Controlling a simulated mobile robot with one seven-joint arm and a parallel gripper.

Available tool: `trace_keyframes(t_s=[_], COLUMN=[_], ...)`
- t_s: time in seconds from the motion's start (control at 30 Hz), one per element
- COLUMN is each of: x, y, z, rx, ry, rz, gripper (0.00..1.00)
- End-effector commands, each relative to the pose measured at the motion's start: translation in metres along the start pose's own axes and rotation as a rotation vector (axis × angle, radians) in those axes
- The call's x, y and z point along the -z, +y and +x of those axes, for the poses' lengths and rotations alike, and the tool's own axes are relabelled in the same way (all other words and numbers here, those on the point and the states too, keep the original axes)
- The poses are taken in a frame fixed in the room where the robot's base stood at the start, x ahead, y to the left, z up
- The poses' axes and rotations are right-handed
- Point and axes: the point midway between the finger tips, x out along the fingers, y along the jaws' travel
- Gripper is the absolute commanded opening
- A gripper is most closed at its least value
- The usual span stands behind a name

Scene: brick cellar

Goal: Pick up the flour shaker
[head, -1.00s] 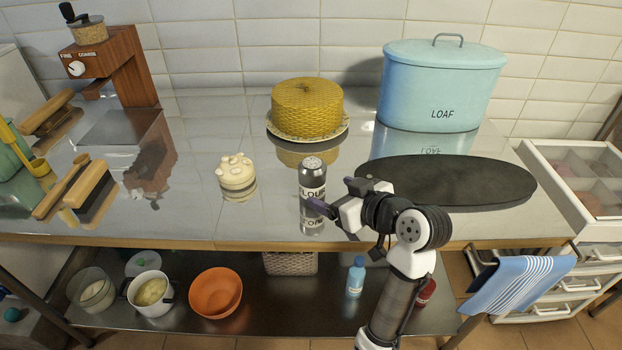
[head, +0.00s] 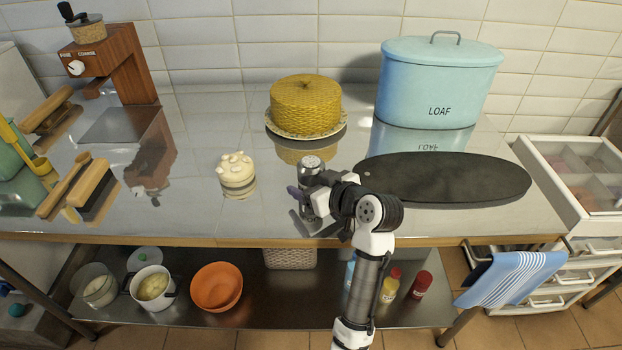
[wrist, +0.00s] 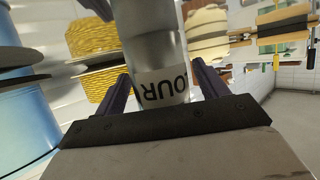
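The flour shaker (head: 312,166) is a metal cylinder with a domed top and a white label, standing upright on the shiny counter (head: 220,215). My gripper (head: 304,200) is at its front and hides most of its body in the head view. In the wrist view, the shaker (wrist: 155,50) stands between the two purple fingers of my gripper (wrist: 160,88), with part of its lettered label showing. A gap shows beside the left finger, and the right finger is close to the label's edge. The fingers are open around it, with no clear grip.
A cream lidded pot (head: 237,173) stands left of the shaker. A yellow domed dish (head: 306,104) is behind, and a dark oval board (head: 445,178) lies close on the right. A blue loaf bin (head: 437,85) stands at the back right. Counter in front of the cream pot is clear.

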Motion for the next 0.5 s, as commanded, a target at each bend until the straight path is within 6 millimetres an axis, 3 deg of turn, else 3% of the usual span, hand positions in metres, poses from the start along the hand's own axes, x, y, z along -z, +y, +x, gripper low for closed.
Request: trace_keyframes(t_s=[0.03, 0.33, 0.5], x=[0.0, 0.0002, 0.0006], y=[0.0001, 0.0001, 0.0001], z=[-0.0002, -0.0004, -0.0006], rx=[0.0, 0.0, -0.001], ry=[0.0, 0.0, 0.001], rz=[0.0, 0.0, 0.0], gripper=[0.65, 0.27, 0.27])
